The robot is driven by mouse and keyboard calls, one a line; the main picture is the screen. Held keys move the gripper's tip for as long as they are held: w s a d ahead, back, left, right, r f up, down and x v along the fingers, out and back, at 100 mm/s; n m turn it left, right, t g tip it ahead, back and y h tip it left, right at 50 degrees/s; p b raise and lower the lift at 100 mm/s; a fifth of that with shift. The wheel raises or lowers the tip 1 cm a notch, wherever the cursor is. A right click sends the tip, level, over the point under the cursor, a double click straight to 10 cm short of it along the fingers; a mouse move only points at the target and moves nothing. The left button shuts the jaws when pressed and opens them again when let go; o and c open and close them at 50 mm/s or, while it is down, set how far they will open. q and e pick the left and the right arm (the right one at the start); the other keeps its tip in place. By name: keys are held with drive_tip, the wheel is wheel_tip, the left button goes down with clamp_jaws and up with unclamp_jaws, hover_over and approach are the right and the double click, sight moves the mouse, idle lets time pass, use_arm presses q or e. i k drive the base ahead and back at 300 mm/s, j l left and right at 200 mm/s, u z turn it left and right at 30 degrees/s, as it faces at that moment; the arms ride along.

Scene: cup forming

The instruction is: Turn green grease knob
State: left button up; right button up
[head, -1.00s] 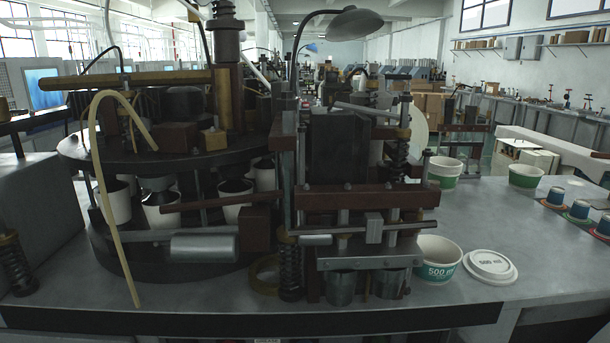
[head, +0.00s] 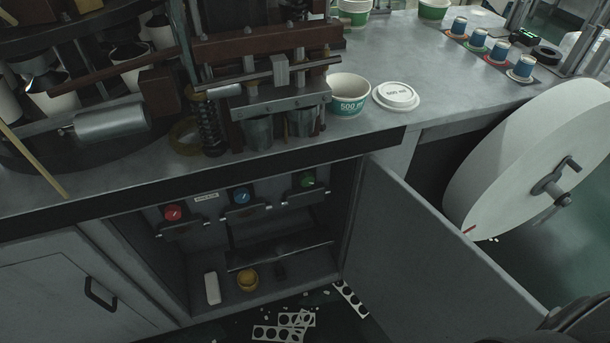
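The green knob (head: 307,181) is small and round, inside the open cabinet (head: 345,215) below the table edge. It is the rightmost of three knobs in a row, each above a dark bracket. The blue knob (head: 240,195) is in the middle and the red knob (head: 172,213) on the left. Each has a light mark on its face; the green one's exact angle is too small to tell.
The cabinet door (head: 425,255) stands open to the right of the knobs. A large white reel (head: 535,150) is beyond it. A yellow round part (head: 247,280) and a white block (head: 212,288) lie inside low down. Punched scraps (head: 285,325) lie on the floor.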

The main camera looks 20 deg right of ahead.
sight(306, 178)
drive_tip(key=k+l, duration=0.15)
drive_tip(key=j+z, duration=0.15)
drive_tip(key=j, duration=0.25)
drive_tip(key=k+j+z, duration=0.2)
drive_tip(key=j, duration=0.2)
drive_tip(key=k+l+u, duration=0.2)
drive_tip(key=l, duration=0.3)
drive_tip(key=k+l+u, duration=0.2)
drive_tip(key=k+l, duration=0.2)
